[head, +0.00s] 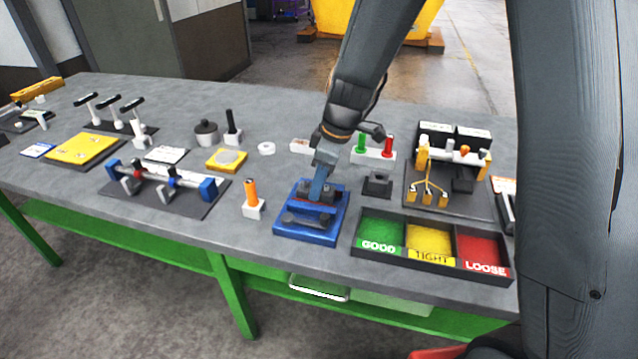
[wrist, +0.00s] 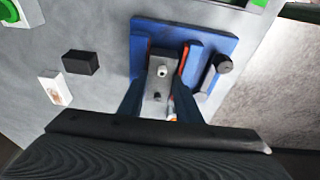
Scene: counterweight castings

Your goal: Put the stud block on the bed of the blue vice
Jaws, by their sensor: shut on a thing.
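The blue vice (head: 308,232) stands near the front edge of the bench, and its blue base and orange-edged jaw also show in the wrist view (wrist: 172,30). My gripper (head: 318,190) points down over it. In the wrist view my gripper (wrist: 160,95) has one finger on each side of a grey stud block (wrist: 157,85), shut on it. The block has a pale round stud on top and a small dark hole. It is at the vice's bed, beside the orange-edged jaw. Whether its underside touches the bed is hidden.
A tray with green, yellow and red bins (head: 430,258) stands right of the vice. A dark block (head: 378,184) is behind that tray. An orange-handled tool (head: 251,195) stands upright left of the vice. Bare bench lies between them.

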